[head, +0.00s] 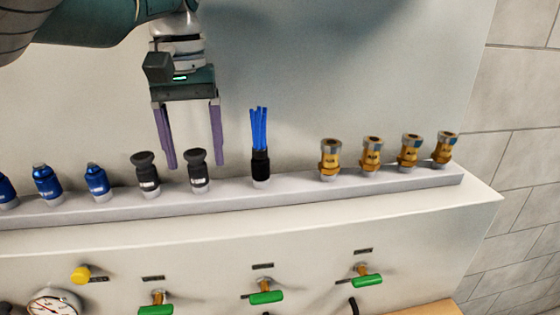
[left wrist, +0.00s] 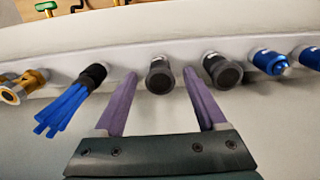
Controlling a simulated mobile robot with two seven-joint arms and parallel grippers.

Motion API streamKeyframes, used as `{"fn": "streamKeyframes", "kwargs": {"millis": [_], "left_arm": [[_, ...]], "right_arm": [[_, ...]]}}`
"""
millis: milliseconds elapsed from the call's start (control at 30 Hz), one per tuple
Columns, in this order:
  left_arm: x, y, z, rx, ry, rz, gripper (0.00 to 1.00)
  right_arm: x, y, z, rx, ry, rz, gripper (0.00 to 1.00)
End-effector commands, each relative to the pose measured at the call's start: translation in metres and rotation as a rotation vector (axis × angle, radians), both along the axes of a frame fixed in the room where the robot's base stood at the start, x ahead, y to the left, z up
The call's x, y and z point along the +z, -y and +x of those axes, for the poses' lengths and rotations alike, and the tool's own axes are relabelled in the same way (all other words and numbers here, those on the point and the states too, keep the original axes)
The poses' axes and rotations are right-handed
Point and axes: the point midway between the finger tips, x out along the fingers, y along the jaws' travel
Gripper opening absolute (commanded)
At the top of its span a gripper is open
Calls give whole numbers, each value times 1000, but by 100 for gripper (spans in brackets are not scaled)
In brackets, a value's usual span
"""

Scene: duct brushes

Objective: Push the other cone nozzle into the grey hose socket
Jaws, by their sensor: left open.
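Two black nozzles with flared heads, which look like the cone nozzles, stand upright on the grey rail: the left one (head: 146,173) and the right one (head: 198,172). My left gripper (head: 194,165) is open and points down, its purple fingertips near the right nozzle's head. In the left wrist view this nozzle (left wrist: 160,78) lies between the two fingers, with a gap on either side. The other nozzle (left wrist: 222,71) is outside them. I cannot make out the grey hose socket. My right gripper is not in view.
The rail (head: 225,192) also holds a blue-bristled brush (head: 260,165) just right of the gripper, several brass fittings (head: 371,157) farther right and several blue nozzles (head: 46,184) at left. Green-handled valves (head: 267,298) and a gauge (head: 55,305) are below.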

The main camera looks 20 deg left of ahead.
Motion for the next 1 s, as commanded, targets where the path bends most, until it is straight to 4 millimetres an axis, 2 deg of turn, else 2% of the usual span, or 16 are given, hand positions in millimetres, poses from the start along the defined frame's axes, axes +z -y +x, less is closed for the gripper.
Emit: {"fn": "streamKeyframes", "kwargs": {"millis": [33,100,233,1000], "left_arm": [[-11,0,0,0,-1,0,74],[-19,0,0,1,-1,1,74],[-26,-1,0,1,-1,1,74],[-26,-1,0,0,0,2,74]], "right_arm": [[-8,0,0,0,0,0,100],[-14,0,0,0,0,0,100],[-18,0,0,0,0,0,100],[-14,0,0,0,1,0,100]]}}
